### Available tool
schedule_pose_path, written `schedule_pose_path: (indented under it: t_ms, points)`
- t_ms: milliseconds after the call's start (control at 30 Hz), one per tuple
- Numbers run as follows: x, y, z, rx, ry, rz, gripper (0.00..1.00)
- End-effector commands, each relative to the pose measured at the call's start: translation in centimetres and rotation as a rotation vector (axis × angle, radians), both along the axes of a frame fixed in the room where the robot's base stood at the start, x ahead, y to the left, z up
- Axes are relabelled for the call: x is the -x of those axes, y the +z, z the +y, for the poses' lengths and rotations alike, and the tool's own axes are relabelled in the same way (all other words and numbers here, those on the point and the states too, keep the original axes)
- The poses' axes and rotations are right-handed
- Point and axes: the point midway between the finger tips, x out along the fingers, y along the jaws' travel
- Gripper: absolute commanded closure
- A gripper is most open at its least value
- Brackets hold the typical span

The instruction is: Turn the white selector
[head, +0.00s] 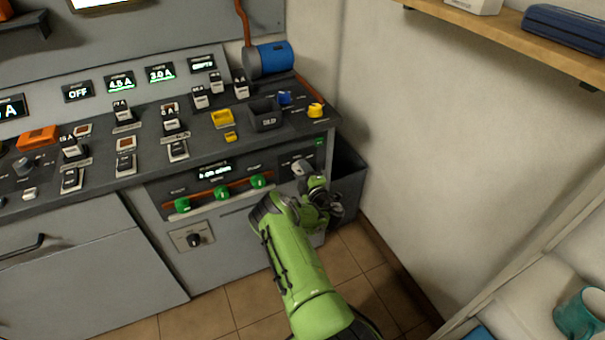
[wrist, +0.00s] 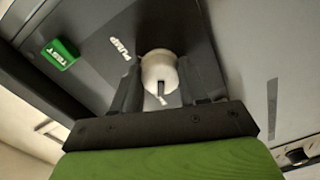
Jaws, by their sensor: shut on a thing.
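The white selector (wrist: 158,70) is a round, pale knob with a dark pointer mark on its face. It sits on the dark panel beside the word PUMP in the wrist view. My gripper (wrist: 160,86) has one dark finger on each side of the knob and is shut on it. In the head view, my gripper (head: 318,190) is at the right end of the cabinet's front panel. The selector (head: 301,167) shows there only in part, just above my gripper.
A green TEST button (wrist: 60,54) is left of the selector in the wrist view. Several green knobs (head: 222,193) line the panel to the left. A black selector (head: 193,240) sits lower left. A dark bin (head: 348,168) stands between cabinet and wall.

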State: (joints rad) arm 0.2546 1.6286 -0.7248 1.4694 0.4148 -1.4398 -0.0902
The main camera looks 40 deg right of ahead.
Motion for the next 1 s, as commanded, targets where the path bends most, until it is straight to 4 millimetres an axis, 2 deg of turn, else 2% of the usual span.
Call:
schedule_pose_path:
  t_ms: [567,600,733,1000]
  points:
    - [0.16,-0.28,0.0,0.027,-0.003,0.015,0.87]
    - [0.16,-0.29,0.0,0.027,-0.002,0.014,0.52]
    - [0.11,-0.2,0.0,0.028,-0.002,0.012,0.32]
    - [0.11,-0.06,0.0,0.028,-0.002,0.01,0.31]
